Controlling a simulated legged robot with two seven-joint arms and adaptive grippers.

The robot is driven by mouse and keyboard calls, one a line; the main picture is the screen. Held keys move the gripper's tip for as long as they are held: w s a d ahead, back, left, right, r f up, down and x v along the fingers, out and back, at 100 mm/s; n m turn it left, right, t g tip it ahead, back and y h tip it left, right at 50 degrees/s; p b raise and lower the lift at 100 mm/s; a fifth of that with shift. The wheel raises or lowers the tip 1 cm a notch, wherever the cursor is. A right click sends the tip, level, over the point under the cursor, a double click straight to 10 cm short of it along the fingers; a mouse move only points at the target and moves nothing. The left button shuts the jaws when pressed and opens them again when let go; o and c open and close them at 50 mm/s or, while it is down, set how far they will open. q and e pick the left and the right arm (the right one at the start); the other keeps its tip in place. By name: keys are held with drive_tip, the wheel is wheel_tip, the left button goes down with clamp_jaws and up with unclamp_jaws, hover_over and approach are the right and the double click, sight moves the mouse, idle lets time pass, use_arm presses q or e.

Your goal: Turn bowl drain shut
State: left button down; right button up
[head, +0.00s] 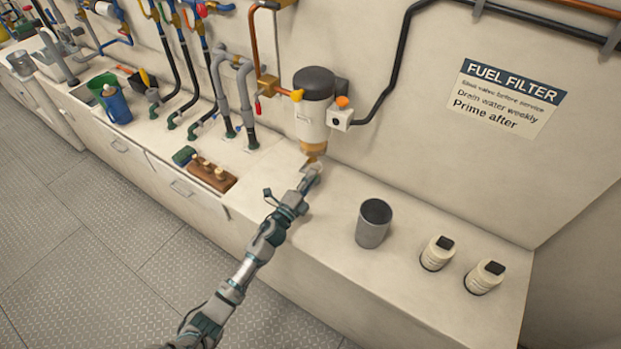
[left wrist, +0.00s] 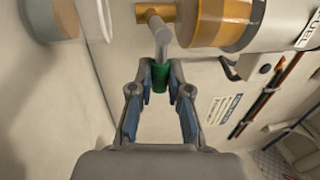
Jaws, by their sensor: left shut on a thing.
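The fuel filter (head: 312,112) is mounted on the wall, with a dark cap, a pale body and an amber bowl (head: 314,147) at its bottom. The amber bowl also shows at the top of the left wrist view (left wrist: 216,22). A brass drain fitting (left wrist: 156,13) sticks out beside it, with a grey stem ending in a green grip (left wrist: 160,76). My left gripper (head: 311,170) is just below the bowl. In the left wrist view its fingers (left wrist: 161,84) are closed on either side of the green grip. My right gripper is not in view.
A grey cup (head: 374,224) stands on the counter (head: 330,240) to the right, near two white dark-capped bottles (head: 437,253). A brown tray with small pegs (head: 210,174) lies to the left. Pipes and hoses run along the wall.

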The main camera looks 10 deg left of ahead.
use_arm(q)
drive_tip(key=shift+s+d+f, duration=0.1)
drive_tip(key=shift+f, duration=0.3)
drive_tip(key=c, duration=1.2)
unclamp_jaws()
drive_tip(key=shift+o, duration=0.4)
drive_tip(key=shift+r, duration=0.15)
drive_tip(key=v, duration=1.2)
